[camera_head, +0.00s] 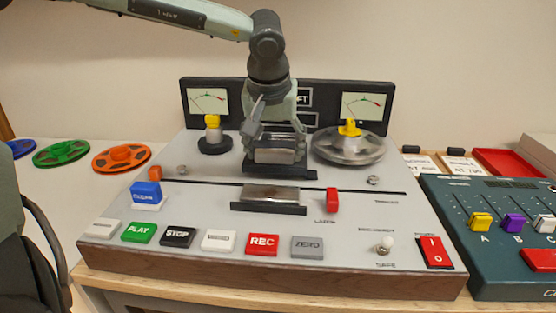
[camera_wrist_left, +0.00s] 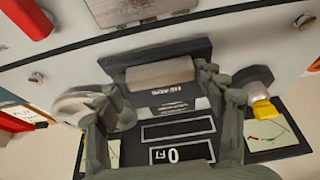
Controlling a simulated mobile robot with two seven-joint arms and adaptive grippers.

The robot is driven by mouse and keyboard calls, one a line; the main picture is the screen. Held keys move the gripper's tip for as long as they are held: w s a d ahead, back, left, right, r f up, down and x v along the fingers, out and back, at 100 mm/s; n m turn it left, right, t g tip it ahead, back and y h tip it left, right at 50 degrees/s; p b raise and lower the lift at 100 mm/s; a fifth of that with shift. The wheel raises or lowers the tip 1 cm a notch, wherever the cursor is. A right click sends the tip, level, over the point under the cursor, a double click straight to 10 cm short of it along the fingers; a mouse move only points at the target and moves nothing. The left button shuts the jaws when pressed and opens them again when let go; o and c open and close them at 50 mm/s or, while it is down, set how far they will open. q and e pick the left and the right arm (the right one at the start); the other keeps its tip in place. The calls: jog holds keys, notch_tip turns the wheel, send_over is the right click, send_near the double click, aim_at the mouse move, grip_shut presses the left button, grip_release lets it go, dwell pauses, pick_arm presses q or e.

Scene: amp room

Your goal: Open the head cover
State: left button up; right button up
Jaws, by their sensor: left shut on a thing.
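The head cover (camera_head: 275,155), a silver-grey block in a dark frame, sits at the back middle of the tape machine's sloping grey panel (camera_head: 340,213). My left gripper (camera_head: 271,142) comes down over it from above and behind, shut on it. In the left wrist view the cover (camera_wrist_left: 160,75) lies between the two fingers of my left gripper (camera_wrist_left: 157,86), with a dark face lettered "HEADS" on it. Whether the cover is lifted or tilted is hard to tell. The fingers hide part of its sides. My right gripper is not in view.
A reel (camera_head: 350,147) with a yellow knob stands right of the cover, a bare yellow-topped hub (camera_head: 212,134) left. A metal block (camera_head: 271,193) and red lever (camera_head: 332,200) lie in front. Meters (camera_head: 367,105) stand behind. A mixer (camera_head: 500,235) is right, coloured reels (camera_head: 62,152) left.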

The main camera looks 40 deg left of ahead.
pick_arm(q)
jog(key=shift+w+a, duration=0.3)
jog(key=shift+w, duration=0.2)
jog(key=shift+s, duration=0.1)
jog(key=o, duration=1.7)
jog(key=shift+d, duration=0.1)
jog(key=v, duration=1.2)
jog(key=shift+r, duration=0.1)
